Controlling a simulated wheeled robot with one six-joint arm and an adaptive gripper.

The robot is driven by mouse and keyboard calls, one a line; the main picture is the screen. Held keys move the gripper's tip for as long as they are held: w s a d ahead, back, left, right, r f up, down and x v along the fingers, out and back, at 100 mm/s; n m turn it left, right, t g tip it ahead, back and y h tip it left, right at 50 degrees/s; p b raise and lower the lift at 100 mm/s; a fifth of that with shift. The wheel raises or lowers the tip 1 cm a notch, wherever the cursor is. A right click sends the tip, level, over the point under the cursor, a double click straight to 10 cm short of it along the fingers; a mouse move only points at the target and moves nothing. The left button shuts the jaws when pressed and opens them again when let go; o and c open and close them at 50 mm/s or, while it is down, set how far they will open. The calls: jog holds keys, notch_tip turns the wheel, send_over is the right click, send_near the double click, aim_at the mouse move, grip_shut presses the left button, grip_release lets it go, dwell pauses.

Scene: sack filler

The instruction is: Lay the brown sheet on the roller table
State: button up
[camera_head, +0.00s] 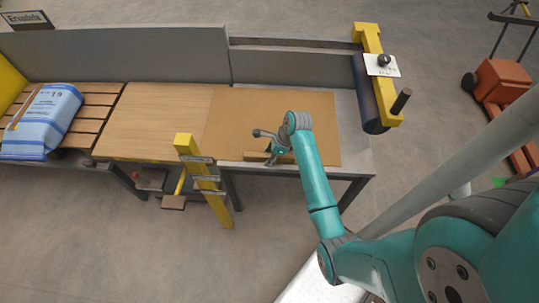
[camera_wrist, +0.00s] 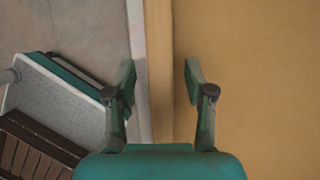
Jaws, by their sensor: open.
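The brown sheet (camera_head: 310,115) lies flat on the grey table (camera_head: 352,130), its left side next to the lighter wooden top. In the wrist view the sheet (camera_wrist: 255,80) fills the right side. A narrow tan strip (camera_wrist: 158,50) runs along its front edge; whether it is a fold or a separate batten, I cannot tell. My gripper (camera_head: 268,148) is at this front edge. In the wrist view my gripper (camera_wrist: 160,75) is open, one finger over the sheet side and one outside the table edge. Whether the fingers touch anything is unclear.
A wooden top (camera_head: 150,115) and a slatted bench (camera_head: 92,112) with a blue-white sack (camera_head: 45,120) extend left. A yellow post (camera_head: 205,185) stands at the front. A dark roll (camera_head: 370,95) hangs on a yellow bracket (camera_head: 380,75) at right. A grey wall (camera_head: 130,55) runs behind.

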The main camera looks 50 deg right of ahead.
jog(key=v, duration=1.2)
jog(key=s+a+f+n+t+h, duration=0.2)
jog(key=s+a+f+n, duration=0.3)
jog(key=a, duration=0.4)
jog(key=s+a+f+n+t+h, duration=0.1)
jog(key=s+a+f+n+t, duration=0.15)
jog(key=s+a+n, duration=0.45)
jog(key=s+a+r+n+t, duration=0.3)
jog(key=s+a+r+n, duration=0.1)
jog(key=s+r+n, duration=0.4)
jog(key=s+a+r+n+t, duration=0.3)
jog(key=s+a+r+n, duration=0.2)
jog(key=s+r+n, duration=0.3)
notch_tip(320, 180, up, 4)
jog(key=shift+s+r+t, duration=0.2)
jog(key=shift+s+t, duration=0.15)
jog(key=shift+s, duration=0.15)
